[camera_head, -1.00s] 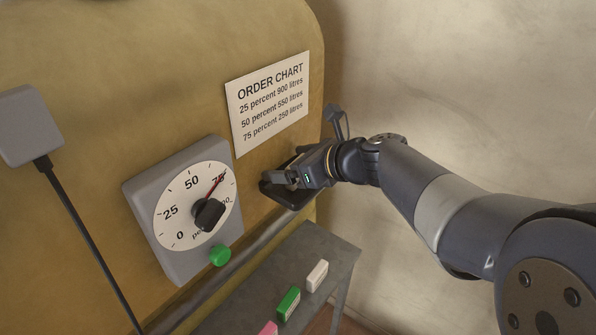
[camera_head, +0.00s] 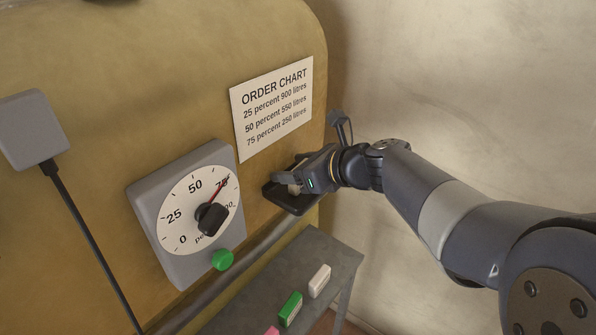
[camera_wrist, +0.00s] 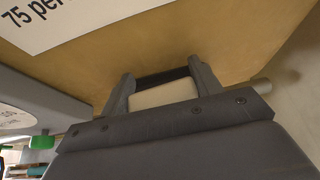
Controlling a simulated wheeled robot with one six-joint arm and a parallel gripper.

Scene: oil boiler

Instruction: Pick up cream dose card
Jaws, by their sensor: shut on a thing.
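The cream dose card (camera_wrist: 163,95) is between the two fingers of my gripper (camera_wrist: 160,90) in the wrist view. My gripper is shut on it. In the head view, my gripper (camera_head: 290,180) is at a dark tray (camera_head: 283,202) on the right end of the tan tank, and only a small pale bit of the card (camera_head: 295,189) shows below the fingers. I cannot tell whether the card still touches the tray.
A dial gauge (camera_head: 165,235) with a green button (camera_head: 222,260) is left of the tray. An order chart (camera_head: 272,112) is above. Below, a grey shelf (camera_head: 325,258) bears white (camera_head: 319,281), green (camera_head: 290,309) and pink blocks. A pipe runs along the tank's lower side.

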